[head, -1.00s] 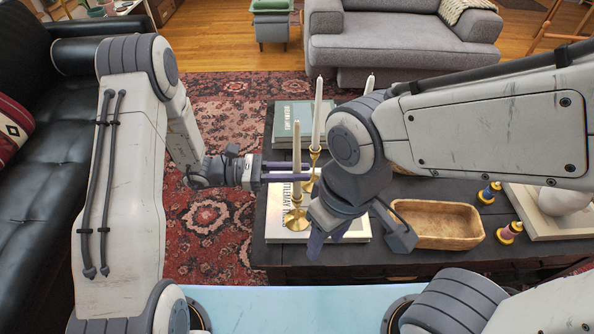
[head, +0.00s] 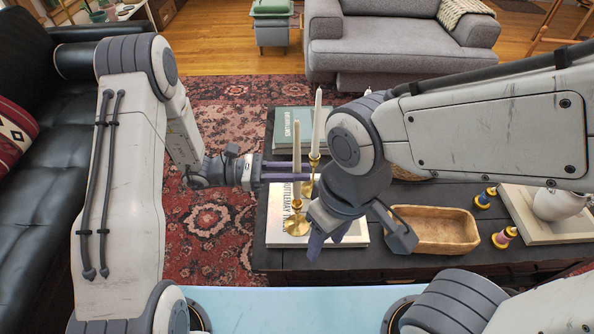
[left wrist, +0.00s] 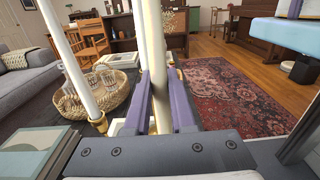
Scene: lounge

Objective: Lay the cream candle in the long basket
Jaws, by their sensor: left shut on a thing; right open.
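The cream candle (head: 297,150) is upright. My left gripper (head: 292,172) is shut on its middle, and the left wrist view shows the candle (left wrist: 158,60) between the purple fingers (left wrist: 158,105). The candle's lower end is at a brass holder (head: 296,226) on a book; I cannot tell whether it is still seated. The long basket (head: 433,232), a shallow tan wooden-looking trough, lies empty on the dark table, right of my right gripper. My right gripper (head: 328,236) is open and empty, pointing down in front of the candle holders.
A taller white candle (head: 317,120) in a brass holder (head: 313,165) stands close behind. Another white candle (left wrist: 68,55) and a round woven basket (left wrist: 118,92) show in the left wrist view. Spools (head: 503,237) and a book with a white pot (head: 558,204) are right of the basket.

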